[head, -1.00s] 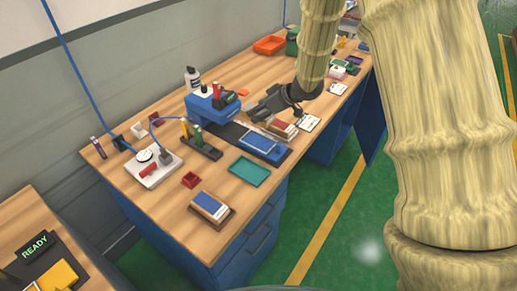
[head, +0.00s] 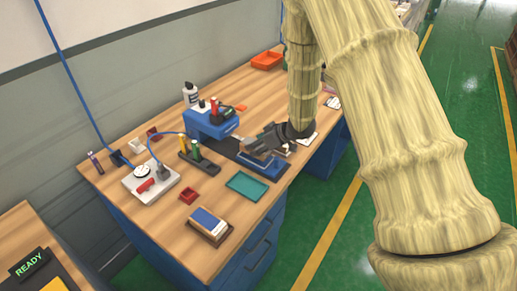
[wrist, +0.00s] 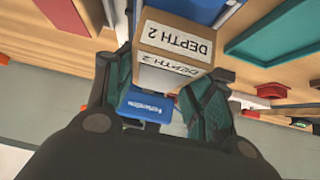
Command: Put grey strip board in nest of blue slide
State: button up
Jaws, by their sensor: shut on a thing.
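My gripper (head: 262,147) is above the blue slide (head: 268,169), which lies on a black rail on the bench. In the wrist view, my two fingers (wrist: 160,95) flank a pale grey piece (wrist: 158,79), which I take for the grey strip board; the gripper is shut on it. A tan block (wrist: 172,40) with "DEPTH 2" labels adjoins it, and I cannot tell clearly where one ends. The nest of the slide is mostly hidden by my gripper in the head view.
A blue machine (head: 212,122) stands behind the rail. A teal tray (head: 247,186), a small red bin (head: 188,196) and a brown tray (head: 205,237) with blue and white boards are nearer. A holder with coloured bottles (head: 200,158) is left of the slide.

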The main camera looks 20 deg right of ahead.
jog(key=shift+f, duration=1.1)
jog(key=shift+f, duration=0.15)
jog(key=o, duration=1.1)
jog(key=b+v, duration=0.1)
jog(key=v, duration=1.1)
